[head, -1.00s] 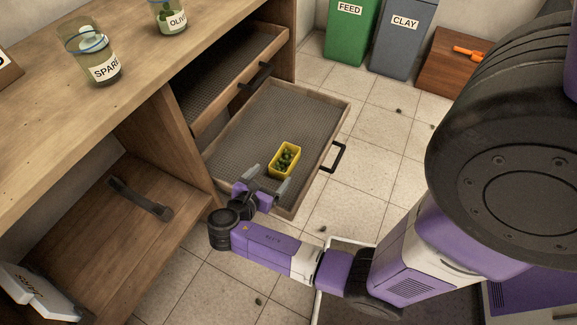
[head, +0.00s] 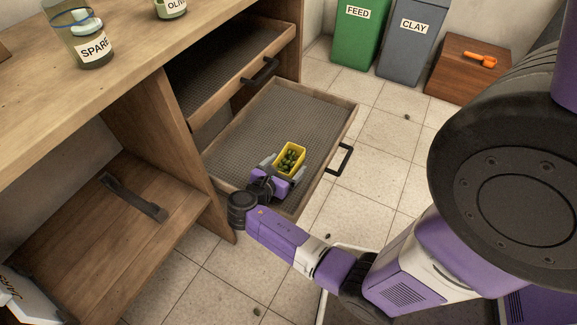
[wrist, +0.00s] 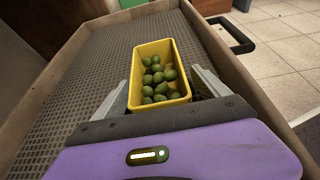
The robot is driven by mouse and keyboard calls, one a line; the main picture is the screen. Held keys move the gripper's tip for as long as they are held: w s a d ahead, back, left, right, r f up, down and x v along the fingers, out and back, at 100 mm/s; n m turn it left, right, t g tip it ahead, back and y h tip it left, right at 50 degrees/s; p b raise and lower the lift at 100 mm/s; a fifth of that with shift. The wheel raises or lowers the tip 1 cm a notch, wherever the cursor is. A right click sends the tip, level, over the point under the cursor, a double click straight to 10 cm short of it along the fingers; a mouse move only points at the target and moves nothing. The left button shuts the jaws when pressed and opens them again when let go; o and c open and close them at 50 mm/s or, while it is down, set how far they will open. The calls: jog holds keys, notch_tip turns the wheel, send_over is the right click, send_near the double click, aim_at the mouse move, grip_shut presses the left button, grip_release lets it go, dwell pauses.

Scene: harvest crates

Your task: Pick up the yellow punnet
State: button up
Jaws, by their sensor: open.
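The yellow punnet (head: 291,154) holds several small green fruits and stands upright in the open lower drawer (head: 335,124), near its front right part. My gripper (head: 283,165) is open and low in the drawer, with its fingers on either side of the punnet's near end. In the wrist view the punnet (wrist: 151,101) lies between the two fingers of my gripper (wrist: 161,96). The left finger is close to the punnet's wall and the right finger is beside the other wall. I cannot tell whether either finger touches it.
The drawer's raised wooden walls surround the punnet, and a black handle (head: 346,160) is on its front. Another drawer (head: 230,72) sits partly open above. Labelled jars stand on the counter (head: 130,45). The drawer floor behind the punnet is bare.

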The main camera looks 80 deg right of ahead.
jog(key=c, duration=1.5)
jog(key=shift+o, duration=0.2)
